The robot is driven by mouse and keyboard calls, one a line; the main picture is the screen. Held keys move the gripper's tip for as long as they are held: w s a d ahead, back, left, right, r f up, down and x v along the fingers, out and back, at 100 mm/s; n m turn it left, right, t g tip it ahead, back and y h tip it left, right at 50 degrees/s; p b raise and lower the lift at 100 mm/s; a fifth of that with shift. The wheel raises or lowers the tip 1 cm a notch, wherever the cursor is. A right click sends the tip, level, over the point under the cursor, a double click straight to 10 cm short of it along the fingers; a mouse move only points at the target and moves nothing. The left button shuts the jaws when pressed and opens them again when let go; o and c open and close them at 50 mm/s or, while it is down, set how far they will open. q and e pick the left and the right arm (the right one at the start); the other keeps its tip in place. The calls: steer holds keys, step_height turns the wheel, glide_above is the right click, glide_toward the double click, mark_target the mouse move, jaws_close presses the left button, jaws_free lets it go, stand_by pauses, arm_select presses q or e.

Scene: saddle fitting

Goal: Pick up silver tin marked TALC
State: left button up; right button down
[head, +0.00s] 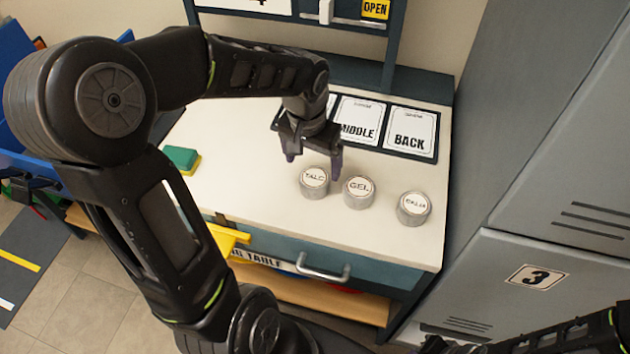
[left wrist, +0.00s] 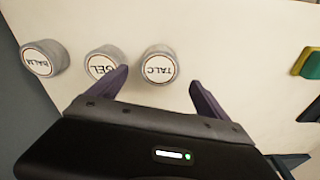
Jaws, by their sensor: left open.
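The silver tin marked TALC (head: 314,184) stands upright on the white tabletop, leftmost of three like tins in the head view. It also shows in the left wrist view (left wrist: 159,66). My left gripper (head: 314,168) is open and empty, pointing down just behind the TALC tin. In the left wrist view its two purple fingertips (left wrist: 160,78) lie to either side of the tin's near side, with the tin just beyond them. The GEL tin (head: 358,192) stands close to the right of TALC, near one fingertip. My right gripper cannot be made out.
The third tin (head: 414,208), marked BALM, stands further right. A green and yellow sponge (head: 182,160) lies at the left. A dark board with cards reading MIDDLE (head: 358,122) and BACK (head: 408,130) lies at the back. Grey lockers (head: 545,190) stand close on the right.

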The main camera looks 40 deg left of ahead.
mark_target(314, 177)
arm_select(q)
steer(key=shift+f, duration=0.55)
steer(key=f, duration=0.5)
steer(key=shift+w+f+p, duration=0.1)
steer(key=shift+w+p, duration=0.15)
steer(key=shift+p, duration=0.05)
steer(key=shift+c, duration=0.3)
steer(key=c, duration=1.6)
step_height(314, 177, up, 10)
steer(key=shift+r, duration=0.1)
